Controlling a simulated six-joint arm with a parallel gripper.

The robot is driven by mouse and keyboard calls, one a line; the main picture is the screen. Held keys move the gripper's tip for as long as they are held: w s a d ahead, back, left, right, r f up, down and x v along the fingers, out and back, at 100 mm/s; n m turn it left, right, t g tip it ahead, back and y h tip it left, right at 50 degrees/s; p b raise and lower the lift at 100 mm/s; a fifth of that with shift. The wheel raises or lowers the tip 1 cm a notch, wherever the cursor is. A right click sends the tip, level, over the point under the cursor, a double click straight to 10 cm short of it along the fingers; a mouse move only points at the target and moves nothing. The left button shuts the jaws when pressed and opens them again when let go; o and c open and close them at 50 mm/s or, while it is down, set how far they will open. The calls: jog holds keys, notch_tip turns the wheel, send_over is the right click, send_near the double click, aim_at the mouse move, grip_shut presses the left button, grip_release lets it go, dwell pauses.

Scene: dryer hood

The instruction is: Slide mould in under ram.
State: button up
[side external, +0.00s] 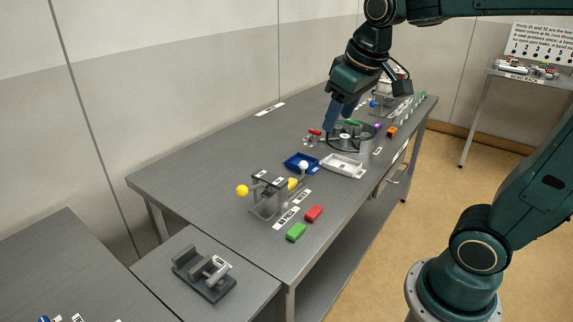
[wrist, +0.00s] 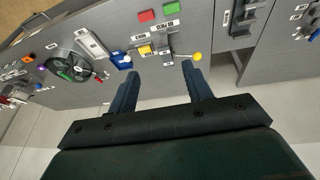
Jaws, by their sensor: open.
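A small grey stand (side external: 265,206) with a dark labelled top sits near the front of the long table. A yellow ball (side external: 242,190) sticks out at its left, and another yellow part (side external: 292,184) shows at its right. In the wrist view the stand (wrist: 167,46) lies just beyond my fingertips, with the yellow ball (wrist: 197,57) at its right.
A red block (side external: 314,213) and a green block (side external: 296,231) lie by the stand. A blue tray (side external: 300,162) and a white tray (side external: 342,165) are behind it, then a round device (side external: 350,138). A dark clamp-like device (side external: 203,273) sits on the lower left table. The table's left part is clear.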

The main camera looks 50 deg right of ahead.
jog(key=w+d+g, duration=0.1)
jog(key=w+d, duration=0.3)
jog(key=w, duration=0.3)
jog(key=m+g+h, duration=0.1)
jog(key=m+g, duration=0.1)
jog(key=g, duration=0.1)
send_over(303, 162)
jog(key=a, duration=0.3)
notch_tip(303, 162, down, 16)
jog(key=shift+w+d+r, duration=0.25)
jog(key=shift+w, duration=0.1)
jog(key=shift+f, duration=0.1)
jog(key=f, duration=0.4)
jog(key=d+f, duration=0.1)
jog(key=f, duration=0.4)
jog(key=d+f, duration=0.1)
jog(key=f, duration=0.3)
jog(key=shift+s+d+f, duration=0.15)
jog(key=shift+s+d, duration=0.1)
